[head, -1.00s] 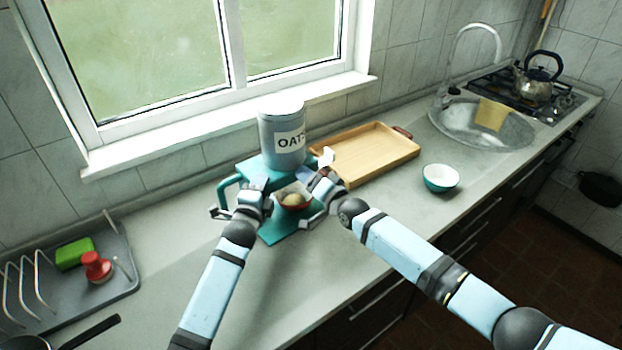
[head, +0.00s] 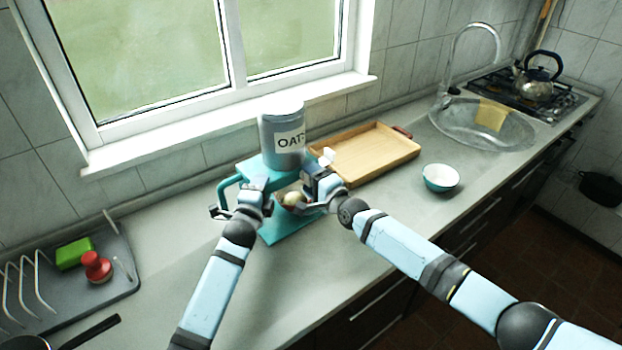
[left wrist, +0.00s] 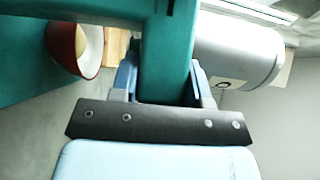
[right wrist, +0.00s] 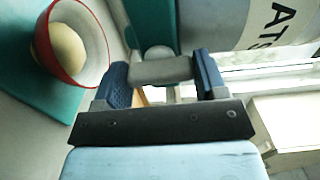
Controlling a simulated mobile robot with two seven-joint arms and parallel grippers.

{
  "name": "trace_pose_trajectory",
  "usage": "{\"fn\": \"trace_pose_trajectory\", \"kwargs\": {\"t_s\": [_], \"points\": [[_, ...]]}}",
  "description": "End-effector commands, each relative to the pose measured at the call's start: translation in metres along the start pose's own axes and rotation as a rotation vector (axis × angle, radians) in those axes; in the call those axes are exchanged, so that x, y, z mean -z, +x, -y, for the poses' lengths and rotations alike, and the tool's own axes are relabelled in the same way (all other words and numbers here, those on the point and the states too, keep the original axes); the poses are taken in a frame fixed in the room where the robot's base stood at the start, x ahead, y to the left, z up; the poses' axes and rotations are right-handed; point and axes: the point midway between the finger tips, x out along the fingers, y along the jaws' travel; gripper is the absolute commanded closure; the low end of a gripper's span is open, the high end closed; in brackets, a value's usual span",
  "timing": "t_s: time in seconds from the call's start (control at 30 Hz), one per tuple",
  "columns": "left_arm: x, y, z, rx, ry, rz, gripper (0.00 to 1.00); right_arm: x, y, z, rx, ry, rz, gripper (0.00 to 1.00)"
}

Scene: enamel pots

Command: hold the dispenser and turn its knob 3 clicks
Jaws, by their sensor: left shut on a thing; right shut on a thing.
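The dispenser is a grey canister (head: 281,140) labelled as oats, upright on a teal stand (head: 285,232) on the counter. My left gripper (head: 238,204) is shut on the teal handle at the stand's left; the handle (left wrist: 166,60) fills the jaws in the left wrist view. My right gripper (head: 315,185) is at the stand's right side. In the right wrist view its jaws are shut on the grey bar-shaped knob (right wrist: 160,70). A red bowl (right wrist: 78,14) with a pale heap inside stands under the canister; the right gripper partly hides it in the head view.
A wooden tray (head: 375,158) lies behind and right of the dispenser. A teal bowl (head: 440,178) with a white inside stands further right, before the sink (head: 470,128). A dish rack (head: 90,300) with a green sponge (head: 75,253) is at left. The counter in front is clear.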

Motion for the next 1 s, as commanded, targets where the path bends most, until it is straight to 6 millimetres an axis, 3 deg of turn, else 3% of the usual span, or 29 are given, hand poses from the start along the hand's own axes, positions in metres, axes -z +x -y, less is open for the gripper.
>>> {"fn": "trace_pose_trajectory", "kwargs": {"t_s": [0.5, 0.53, 0.6, 1.0], "points": [[-0.0012, 0.0000, -0.0004, -0.001, 0.000, 0.002, 1.00, 0.0010, -0.0003, -0.0001, -0.001, 0.016, -0.001, 0.58], [-0.0012, 0.0000, -0.0004, -0.001, 0.000, 0.002, 1.00, 0.0010, -0.0003, -0.0001, -0.001, 0.016, -0.001, 0.27], [-0.0012, 0.0000, -0.0004, -0.001, 0.000, 0.002, 1.00, 0.0009, -0.0003, -0.0001, -0.001, 0.016, -0.001, 0.11], [-0.0008, 0.0000, -0.0003, -0.001, 0.000, 0.001, 1.00, 0.0000, -0.0060, -0.0012, -0.001, 0.019, -0.001, 0.08]]}}
